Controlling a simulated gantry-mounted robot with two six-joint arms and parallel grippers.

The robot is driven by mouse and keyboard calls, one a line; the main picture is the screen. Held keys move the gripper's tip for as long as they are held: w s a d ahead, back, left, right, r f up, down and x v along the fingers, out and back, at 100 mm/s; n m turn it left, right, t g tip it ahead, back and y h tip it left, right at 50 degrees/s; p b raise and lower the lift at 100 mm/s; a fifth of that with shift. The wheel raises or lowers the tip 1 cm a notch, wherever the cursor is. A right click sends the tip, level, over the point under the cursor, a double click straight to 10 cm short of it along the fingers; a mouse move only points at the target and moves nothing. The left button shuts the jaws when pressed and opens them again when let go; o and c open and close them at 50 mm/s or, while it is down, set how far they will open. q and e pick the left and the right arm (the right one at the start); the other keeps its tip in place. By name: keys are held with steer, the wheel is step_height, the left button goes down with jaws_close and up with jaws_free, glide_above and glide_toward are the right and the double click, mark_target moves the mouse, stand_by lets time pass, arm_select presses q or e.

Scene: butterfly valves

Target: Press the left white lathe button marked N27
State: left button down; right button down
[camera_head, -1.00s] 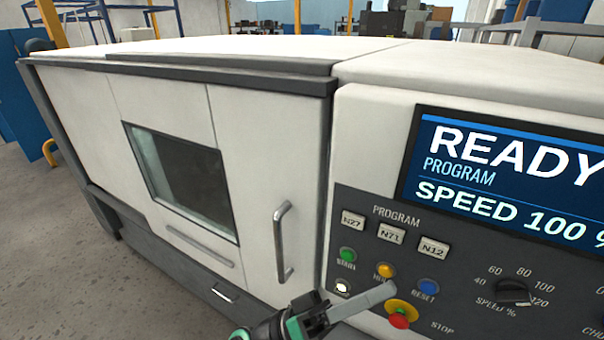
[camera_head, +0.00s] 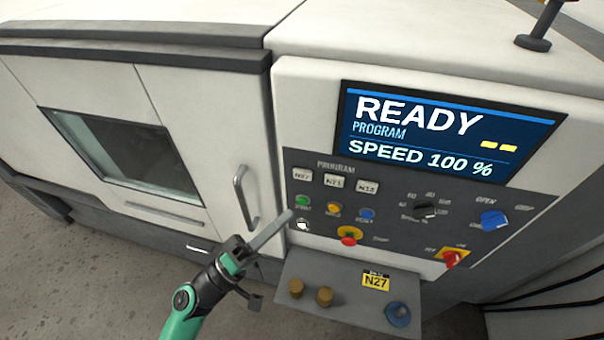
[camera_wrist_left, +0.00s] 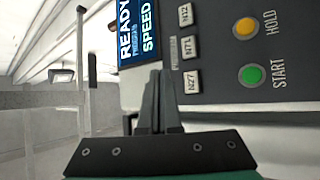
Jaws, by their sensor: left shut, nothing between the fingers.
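The white N27 button (camera_head: 302,174) is the leftmost of three white buttons under the PROGRAM label on the lathe's dark panel. It also shows in the left wrist view (camera_wrist_left: 193,82), right of the fingertips. The white N71 button (camera_head: 333,181) and N12 button (camera_head: 367,186) sit to its right. My left gripper (camera_head: 289,215) is shut and empty. In the head view its tip appears below N27, just left of the green START button (camera_head: 302,201). In the left wrist view its fingers (camera_wrist_left: 158,76) appear apart from N27. My right gripper is not in view.
The yellow HOLD button (camera_head: 334,209), blue RESET button (camera_head: 367,214) and red stop knob (camera_head: 348,239) are close by. A lit screen (camera_head: 440,135) is above. The door handle (camera_head: 245,198) is left of the panel. A shelf (camera_head: 340,297) with a yellow N27 tag (camera_head: 376,282) juts out below.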

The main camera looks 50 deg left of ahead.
mark_target(307, 174)
arm_select(q)
steer(key=w+a, duration=0.4)
steer(key=w, duration=0.2)
steer(key=shift+w+b, duration=0.25)
steer(key=shift+b, duration=0.15)
stand_by(1.7)
steer(key=shift+w+a+b, duration=0.15)
steer(key=shift+w+b, duration=0.15)
steer(key=shift+w, duration=0.05)
steer(key=shift+w+a+b, duration=0.25)
steer(key=shift+w+b, duration=0.05)
steer(key=shift+w, duration=0.05)
stand_by(0.6)
stand_by(0.3)
steer(key=shift+s+d, duration=0.45)
steer(key=shift+s, duration=0.3)
